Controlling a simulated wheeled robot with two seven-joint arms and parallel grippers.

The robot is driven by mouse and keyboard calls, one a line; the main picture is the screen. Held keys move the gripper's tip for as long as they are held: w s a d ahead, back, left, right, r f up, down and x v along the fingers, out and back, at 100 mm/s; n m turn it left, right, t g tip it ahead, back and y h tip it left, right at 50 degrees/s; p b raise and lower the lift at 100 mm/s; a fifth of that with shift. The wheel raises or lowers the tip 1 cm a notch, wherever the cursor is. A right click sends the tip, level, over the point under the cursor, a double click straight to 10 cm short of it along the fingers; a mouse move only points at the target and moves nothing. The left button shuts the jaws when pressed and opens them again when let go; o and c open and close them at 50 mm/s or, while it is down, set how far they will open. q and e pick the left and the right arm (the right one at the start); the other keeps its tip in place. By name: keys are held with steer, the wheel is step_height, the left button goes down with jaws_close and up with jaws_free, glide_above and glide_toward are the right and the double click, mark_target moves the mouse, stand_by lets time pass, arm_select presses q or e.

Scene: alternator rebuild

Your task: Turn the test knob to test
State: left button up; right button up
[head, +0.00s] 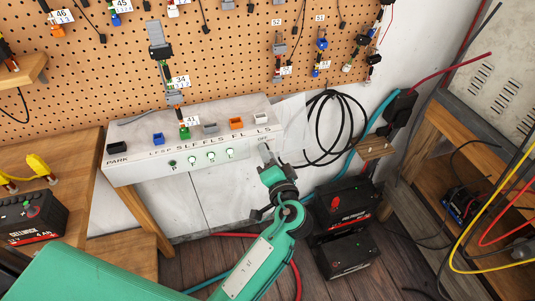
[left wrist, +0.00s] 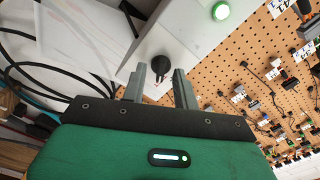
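The test knob (left wrist: 158,68) is a round black knob with a narrow pointer on the white test box (head: 149,174). In the left wrist view it shows between and slightly beyond my left fingertips (left wrist: 160,78), with a gap visible on each side. My left gripper (head: 267,157) is open and points at the right end of the box's front face, just below the "OFF" label. In the head view the gripper covers most of the knob, so its setting there is hidden. My right gripper is not in view.
Several green lamps (head: 210,157) line the box front; the leftmost looks dimmer. Colored sockets (head: 236,123) sit on top. A black cable coil (head: 335,125) hangs to the right. Black batteries (head: 343,205) stand below right. A pegboard (head: 225,60) with hanging connectors rises behind.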

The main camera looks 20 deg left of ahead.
arm_select(q)
steer(key=b+v, duration=0.1)
steer(key=v, duration=1)
steer(key=shift+b, duration=0.3)
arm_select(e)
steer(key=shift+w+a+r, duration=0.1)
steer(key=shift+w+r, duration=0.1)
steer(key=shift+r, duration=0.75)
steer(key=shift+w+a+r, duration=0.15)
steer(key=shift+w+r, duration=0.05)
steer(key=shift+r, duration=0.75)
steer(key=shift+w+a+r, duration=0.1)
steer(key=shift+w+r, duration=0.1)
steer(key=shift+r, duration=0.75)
arm_select(q)
steer(key=shift+f, duration=0.1)
